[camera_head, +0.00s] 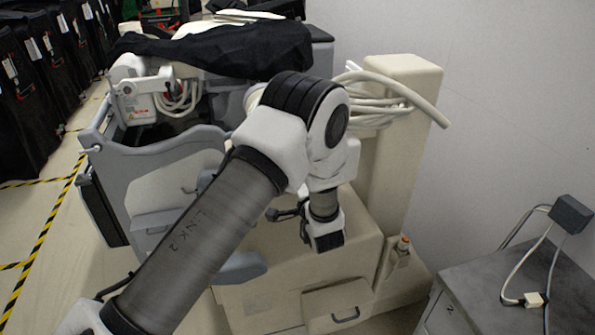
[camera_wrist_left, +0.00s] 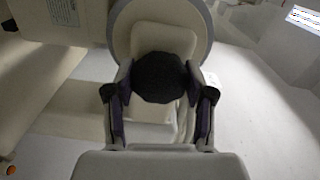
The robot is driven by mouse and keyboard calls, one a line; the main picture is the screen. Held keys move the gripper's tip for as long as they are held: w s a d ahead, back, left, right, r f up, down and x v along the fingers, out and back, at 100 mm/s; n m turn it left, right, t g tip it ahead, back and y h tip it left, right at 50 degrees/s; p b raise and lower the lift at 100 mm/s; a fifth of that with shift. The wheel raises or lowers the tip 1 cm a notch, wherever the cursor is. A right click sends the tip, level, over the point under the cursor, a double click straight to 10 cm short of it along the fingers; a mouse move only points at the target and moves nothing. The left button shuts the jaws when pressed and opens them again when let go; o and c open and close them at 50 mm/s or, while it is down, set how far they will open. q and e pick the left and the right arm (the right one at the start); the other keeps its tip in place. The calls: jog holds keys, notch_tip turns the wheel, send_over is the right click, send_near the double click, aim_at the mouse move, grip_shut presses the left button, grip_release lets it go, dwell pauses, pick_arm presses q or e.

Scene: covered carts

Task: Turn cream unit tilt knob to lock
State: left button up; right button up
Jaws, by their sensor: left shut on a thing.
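The cream unit (camera_head: 395,175) stands right of centre in the head view, with a tall column and a low body. In the left wrist view a dark round knob (camera_wrist_left: 158,88) sits in front of a pale rounded housing (camera_wrist_left: 165,38). My left gripper (camera_wrist_left: 159,75) has one finger on each side of the knob and is shut on it. In the head view my left arm crosses the unit and its wrist points down in front of the body. The knob cannot be made out there. The knob's turn angle cannot be read. My right gripper is not in view.
A grey-blue machine (camera_head: 160,165) with a black cover (camera_head: 225,45) stands left of the unit. Pale hoses (camera_head: 385,95) hang near the column. A drawer (camera_head: 338,305) is at the unit's front. A grey cabinet (camera_head: 510,290) stands at lower right. Black covered carts line the left.

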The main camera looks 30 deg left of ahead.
pick_arm(q)
jog(key=shift+m+p, duration=0.7)
jog(key=shift+m, duration=1.5)
jog(key=o, duration=1.2)
jog(key=shift+c, duration=0.2)
jog(key=v, duration=0.7)
jog(key=shift+d, duration=0.15)
jog(key=shift+s, duration=0.15)
